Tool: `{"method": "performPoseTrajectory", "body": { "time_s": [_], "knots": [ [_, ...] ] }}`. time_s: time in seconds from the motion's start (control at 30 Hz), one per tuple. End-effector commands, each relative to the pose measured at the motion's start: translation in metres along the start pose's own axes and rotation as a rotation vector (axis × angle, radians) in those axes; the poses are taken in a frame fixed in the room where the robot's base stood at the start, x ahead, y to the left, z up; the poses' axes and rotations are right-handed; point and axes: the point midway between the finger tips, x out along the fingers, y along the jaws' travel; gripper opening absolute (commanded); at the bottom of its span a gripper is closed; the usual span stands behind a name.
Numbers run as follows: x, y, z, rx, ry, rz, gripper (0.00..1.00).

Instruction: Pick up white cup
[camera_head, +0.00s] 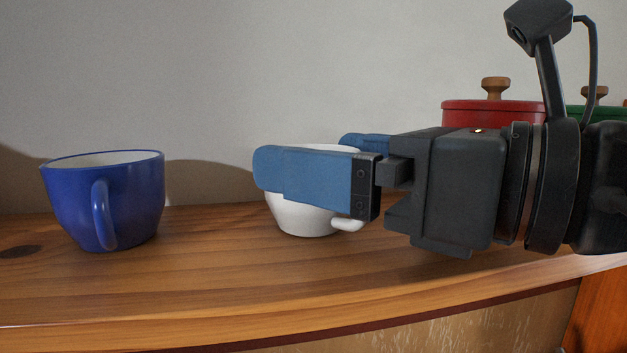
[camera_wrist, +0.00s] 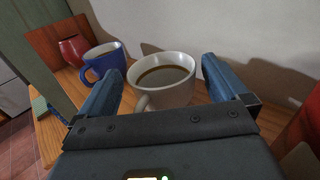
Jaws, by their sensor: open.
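The white cup (camera_head: 303,219) stands upright on the wooden shelf, partly hidden behind my gripper in the head view. In the wrist view the white cup (camera_wrist: 167,92) holds a brown liquid, and its handle points toward the lower left. My gripper (camera_head: 305,160) comes in from the right with its blue fingers apart. In the wrist view my gripper (camera_wrist: 163,85) has one finger on each side of the cup, with the cup between them and a little ahead. I cannot tell whether either finger touches it.
A blue cup (camera_head: 105,200) stands on the wooden shelf (camera_head: 210,275) to the left, apart from the white cup. A red lidded canister (camera_head: 492,112) and a green one (camera_head: 590,113) stand behind my arm. A plain wall (camera_head: 200,80) rises close behind the cups.

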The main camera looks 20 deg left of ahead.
Motion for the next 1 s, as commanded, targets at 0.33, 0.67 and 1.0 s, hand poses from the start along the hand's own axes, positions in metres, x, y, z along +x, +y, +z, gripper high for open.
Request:
{"method": "performPoseTrajectory", "body": {
  "time_s": [0.33, 0.67, 1.0],
  "knots": [
    [0.0140, -0.0007, 0.0001, 0.000, 0.000, -0.002, 1.00],
    [0.0137, -0.0007, 0.0001, 0.000, 0.000, -0.002, 0.73],
    [0.0136, -0.0007, 0.0004, -0.001, -0.001, -0.002, 0.44]
  ]
}}
